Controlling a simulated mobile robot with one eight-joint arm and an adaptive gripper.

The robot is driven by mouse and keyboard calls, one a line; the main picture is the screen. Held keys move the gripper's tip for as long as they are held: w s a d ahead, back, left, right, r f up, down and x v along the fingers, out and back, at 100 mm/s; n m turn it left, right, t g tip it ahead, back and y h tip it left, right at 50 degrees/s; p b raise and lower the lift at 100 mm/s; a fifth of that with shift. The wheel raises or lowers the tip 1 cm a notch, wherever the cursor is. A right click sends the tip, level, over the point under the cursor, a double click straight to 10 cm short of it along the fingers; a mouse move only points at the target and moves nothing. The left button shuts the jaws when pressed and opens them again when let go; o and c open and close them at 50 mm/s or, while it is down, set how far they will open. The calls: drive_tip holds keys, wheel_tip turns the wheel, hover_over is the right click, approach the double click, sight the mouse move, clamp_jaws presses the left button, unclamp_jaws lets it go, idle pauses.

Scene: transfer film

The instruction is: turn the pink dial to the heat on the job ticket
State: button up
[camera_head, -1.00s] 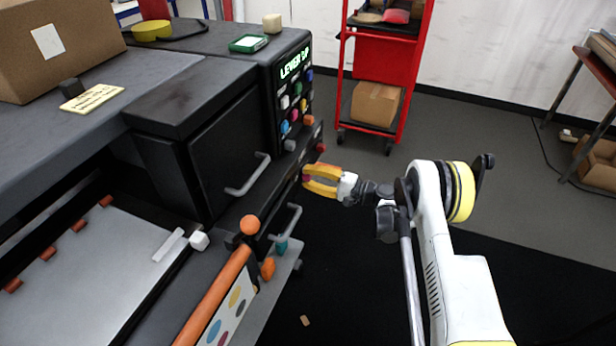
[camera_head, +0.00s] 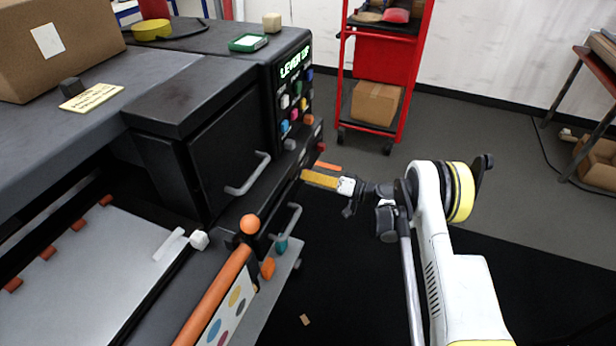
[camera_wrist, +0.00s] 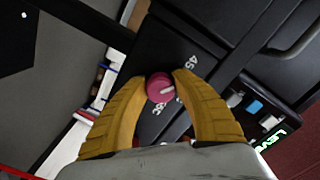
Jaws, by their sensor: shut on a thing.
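The pink dial (camera_wrist: 160,87) shows in the wrist view on the dark machine front, with a white mark on its face and partly legible white numbers beside it. The yellow fingers of my gripper (camera_wrist: 161,78) are on both sides of the dial and shut on it. In the head view my gripper (camera_head: 312,175) reaches the machine's right front from the right and hides the dial. A pale yellow card (camera_head: 92,97) with small print lies on the machine top; I cannot read it or tell whether it is the job ticket.
Lit letters show on the panel (camera_head: 295,62), above several coloured buttons. An oven handle (camera_head: 248,176) and an orange-knobbed lever (camera_head: 249,224) stick out left of my gripper. A red cart (camera_head: 383,58) stands behind. The floor right of the machine is mostly clear.

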drive_tip(key=shift+n, duration=0.5)
drive_tip(key=o, duration=1.2)
drive_tip(key=v, duration=1.2)
drive_tip(key=shift+r, duration=0.1)
